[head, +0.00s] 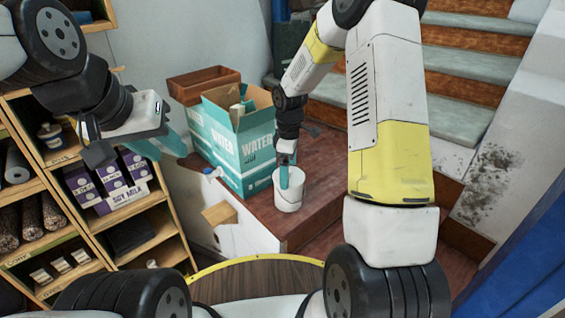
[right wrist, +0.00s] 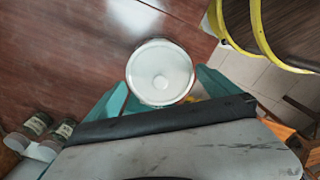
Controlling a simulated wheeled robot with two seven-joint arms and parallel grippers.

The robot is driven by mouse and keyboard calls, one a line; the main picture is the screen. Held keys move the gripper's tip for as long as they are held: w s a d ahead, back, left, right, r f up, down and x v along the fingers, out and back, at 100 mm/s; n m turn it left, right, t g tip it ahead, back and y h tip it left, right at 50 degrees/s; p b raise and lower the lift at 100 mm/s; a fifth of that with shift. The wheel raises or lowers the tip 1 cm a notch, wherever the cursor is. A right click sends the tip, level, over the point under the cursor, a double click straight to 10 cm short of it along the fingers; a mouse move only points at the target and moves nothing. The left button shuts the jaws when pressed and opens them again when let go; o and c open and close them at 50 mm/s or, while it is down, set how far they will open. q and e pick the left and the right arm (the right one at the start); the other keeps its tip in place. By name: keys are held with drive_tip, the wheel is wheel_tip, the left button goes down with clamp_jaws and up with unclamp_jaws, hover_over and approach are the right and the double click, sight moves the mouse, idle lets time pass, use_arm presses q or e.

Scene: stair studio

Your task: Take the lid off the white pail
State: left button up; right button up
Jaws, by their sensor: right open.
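The white pail (head: 288,196) stands upright on the reddish-brown wooden platform. In the right wrist view its round white lid (right wrist: 160,68), with a small knob at the centre, is seen from above. My right gripper (head: 287,172) points down at the top of the pail. Its teal fingers are apart, one on each side of the lid in the right wrist view; I cannot tell whether they touch it. My left gripper (head: 171,150) is open and empty in front of the shelves, away from the pail.
Teal and white water boxes (head: 230,150) stand just left of the pail, with a brown planter box (head: 203,82) behind. Shelves (head: 150,245) hold soy milk cartons (head: 112,180) at left. Stairs (head: 470,70) rise at the right. The platform's front edge is close to the pail.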

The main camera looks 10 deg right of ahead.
drive_tip(key=shift+f, duration=0.15)
drive_tip(key=c, duration=1)
drive_tip(key=shift+o, duration=0.2)
